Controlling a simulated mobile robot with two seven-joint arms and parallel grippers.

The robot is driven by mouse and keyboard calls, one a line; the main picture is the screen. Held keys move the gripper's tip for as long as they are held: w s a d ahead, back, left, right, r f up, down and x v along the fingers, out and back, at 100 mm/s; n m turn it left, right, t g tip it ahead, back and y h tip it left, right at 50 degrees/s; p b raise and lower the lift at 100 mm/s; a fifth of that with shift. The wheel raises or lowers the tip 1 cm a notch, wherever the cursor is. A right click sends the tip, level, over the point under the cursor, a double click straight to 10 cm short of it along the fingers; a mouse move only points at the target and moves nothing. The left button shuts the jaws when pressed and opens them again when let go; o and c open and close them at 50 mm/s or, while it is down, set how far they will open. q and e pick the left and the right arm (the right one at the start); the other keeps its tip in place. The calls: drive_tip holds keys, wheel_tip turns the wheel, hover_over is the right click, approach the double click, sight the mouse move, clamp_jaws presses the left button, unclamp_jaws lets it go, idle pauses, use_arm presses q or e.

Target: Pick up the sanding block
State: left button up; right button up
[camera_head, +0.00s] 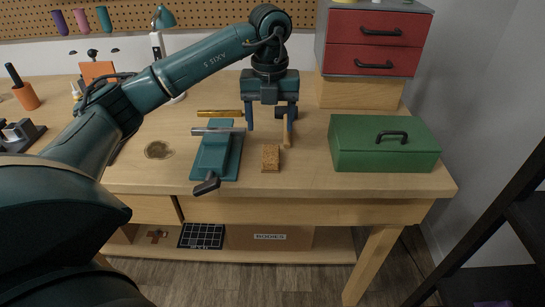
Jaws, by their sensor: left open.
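The sanding block appears to be the small brown speckled block (271,158) on the workbench near its front edge, right of the teal vise. My left gripper (269,130) points down with its fingers apart, above and behind the block as seen here. Nothing shows between the fingers, and the block looks clear of them. A thin tan piece (288,138) shows at the right finger; I cannot tell whether it touches it. My right gripper is out of view.
A teal vise (213,158) with a metal bar stands just left of the block. A green toolbox (385,145) sits to the right, and a red drawer unit (372,45) stands behind. The bench's front edge (300,190) is close to the block.

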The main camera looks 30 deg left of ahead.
sight(271, 152)
use_arm(q)
wheel_tip(271, 152, down, 10)
drive_tip(key=shift+r+p, duration=0.15)
drive_tip(key=shift+p, duration=0.4)
drive_tip(key=c, duration=1.1)
